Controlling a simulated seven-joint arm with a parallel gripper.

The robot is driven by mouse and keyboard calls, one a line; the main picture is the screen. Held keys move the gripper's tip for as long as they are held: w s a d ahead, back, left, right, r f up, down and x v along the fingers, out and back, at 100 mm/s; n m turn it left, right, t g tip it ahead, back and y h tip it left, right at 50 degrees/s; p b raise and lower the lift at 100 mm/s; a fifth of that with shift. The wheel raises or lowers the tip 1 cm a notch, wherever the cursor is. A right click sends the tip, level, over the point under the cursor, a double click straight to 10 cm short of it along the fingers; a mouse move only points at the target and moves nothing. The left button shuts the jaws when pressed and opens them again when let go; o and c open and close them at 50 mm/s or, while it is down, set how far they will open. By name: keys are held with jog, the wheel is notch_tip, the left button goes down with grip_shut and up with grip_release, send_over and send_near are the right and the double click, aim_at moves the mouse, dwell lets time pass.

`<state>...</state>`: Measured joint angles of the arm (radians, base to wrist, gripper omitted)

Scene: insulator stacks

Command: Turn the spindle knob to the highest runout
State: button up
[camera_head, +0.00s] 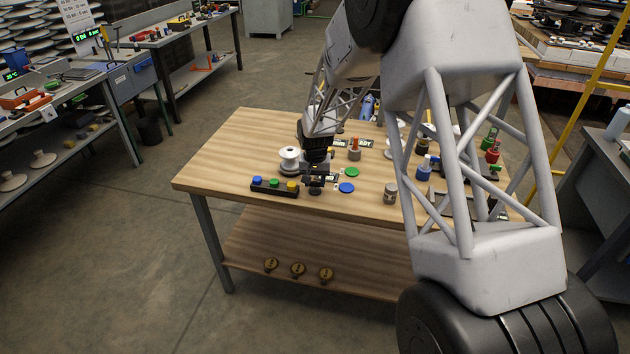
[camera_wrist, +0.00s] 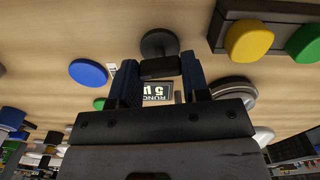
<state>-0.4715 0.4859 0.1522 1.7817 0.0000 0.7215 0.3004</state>
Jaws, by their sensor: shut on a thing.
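My gripper (camera_head: 316,170) is low over the worktable, just right of a white insulator (camera_head: 289,154) on a dark round spindle base. In the wrist view, the two dark blue fingers of my gripper (camera_wrist: 159,66) are on either side of a small dark block (camera_wrist: 161,67), which appears to be the knob's grip. A black round disc (camera_wrist: 159,42) lies just beyond it. The silver spindle rim (camera_wrist: 236,88) is partly hidden beside the right finger.
A black box (camera_head: 262,190) with blue, green and yellow buttons stands at the table's front left. The table's left end is clear.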

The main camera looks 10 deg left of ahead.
aim_at(315, 182)
jog(key=n, duration=1.3)
dwell(0.5)
jog(key=o, duration=0.9)
jog(key=shift+r, duration=3.9)
